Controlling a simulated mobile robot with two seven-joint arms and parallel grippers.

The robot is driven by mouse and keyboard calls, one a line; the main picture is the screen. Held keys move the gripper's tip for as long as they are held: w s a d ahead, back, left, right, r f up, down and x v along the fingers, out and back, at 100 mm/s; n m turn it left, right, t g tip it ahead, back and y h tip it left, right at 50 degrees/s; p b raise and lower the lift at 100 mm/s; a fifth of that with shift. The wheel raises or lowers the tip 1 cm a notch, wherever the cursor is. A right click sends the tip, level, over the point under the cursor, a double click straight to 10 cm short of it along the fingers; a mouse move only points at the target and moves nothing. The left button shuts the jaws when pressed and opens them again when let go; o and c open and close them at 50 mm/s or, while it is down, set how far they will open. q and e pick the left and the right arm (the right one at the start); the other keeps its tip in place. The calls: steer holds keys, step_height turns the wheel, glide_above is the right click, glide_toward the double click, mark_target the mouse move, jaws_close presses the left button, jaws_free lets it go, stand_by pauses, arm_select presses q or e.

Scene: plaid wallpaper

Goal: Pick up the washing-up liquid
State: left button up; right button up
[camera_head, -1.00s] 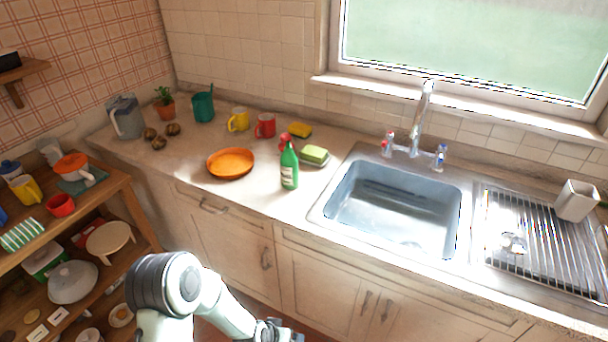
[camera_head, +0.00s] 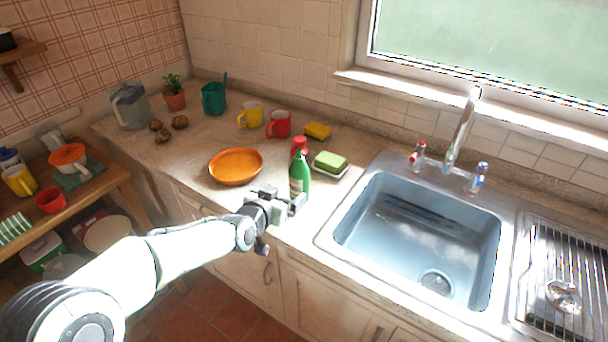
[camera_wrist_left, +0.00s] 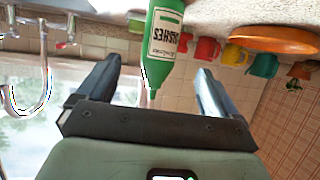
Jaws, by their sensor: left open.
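My right gripper is not in view.
A sponge (camera_head: 330,160) sits on a dish just right of the bottle, with the sink (camera_head: 415,230) beyond. An orange plate (camera_head: 236,166) lies to the left. Red (camera_head: 279,124) and yellow (camera_head: 250,115) mugs stand behind. A wooden shelf (camera_head: 120,185) is at far left.

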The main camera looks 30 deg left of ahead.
mark_target(295, 183)
arm_select(q)
steer(key=x, duration=0.6)
steer(key=shift+w+f+p, duration=0.2)
steer(key=shift+p, duration=0.2)
steer(key=shift+r+p+x, duration=0.2)
steer(key=shift+p+x, duration=0.5)
steer(key=shift+x, duration=2.05)
steer(key=shift+a, duration=0.1)
steer(key=c, duration=1.2)
